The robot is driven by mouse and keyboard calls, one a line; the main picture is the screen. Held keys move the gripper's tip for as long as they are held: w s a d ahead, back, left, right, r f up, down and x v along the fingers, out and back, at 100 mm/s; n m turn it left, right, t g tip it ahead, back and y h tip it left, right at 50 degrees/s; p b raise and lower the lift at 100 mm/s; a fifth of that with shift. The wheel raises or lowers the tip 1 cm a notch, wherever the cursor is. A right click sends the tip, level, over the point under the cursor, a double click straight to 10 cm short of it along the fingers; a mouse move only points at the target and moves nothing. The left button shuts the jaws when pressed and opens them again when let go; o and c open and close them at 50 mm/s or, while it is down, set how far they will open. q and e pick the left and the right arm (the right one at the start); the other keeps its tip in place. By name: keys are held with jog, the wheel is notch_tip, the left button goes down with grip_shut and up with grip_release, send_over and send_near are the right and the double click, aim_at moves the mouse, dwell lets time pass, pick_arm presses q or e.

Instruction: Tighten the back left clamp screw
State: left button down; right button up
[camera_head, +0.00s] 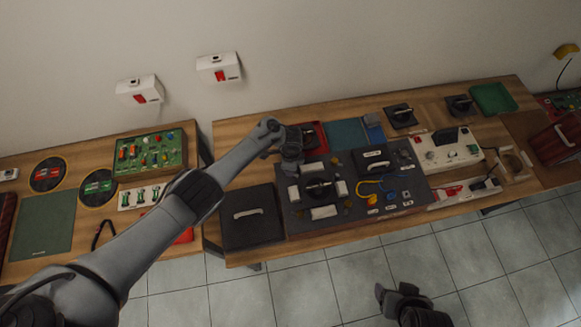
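A dark board (350,214) lies on the right-hand table. On its left part a black round piece with a handle (318,187) sits among several white blocks (323,212) and small brownish knobs. The clamp screws are too small to tell apart, and the back left one may be hidden by my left gripper. My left arm reaches in from the left, and my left gripper (291,160) points down over the back left corner of the board. Its fingertips are too dark to show whether they touch anything. My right gripper (383,293) hangs low over the floor, away from the table.
A black box lid with a handle (247,214) lies left of the board. A red tray (318,137) and a blue-green mat (346,134) lie behind it. A white instrument (447,149) stands to the right. A gap separates the left table with its green circuit board (149,152).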

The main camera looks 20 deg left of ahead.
dwell(0.4)
pick_arm(q)
jog(key=c, duration=0.9)
grip_release()
jog(key=shift+r+p, duration=0.3)
jog(key=shift+r, duration=0.35)
notch_tip(320, 180, up, 10)
jog(key=p, duration=0.3)
jog(key=shift+f, duration=0.2)
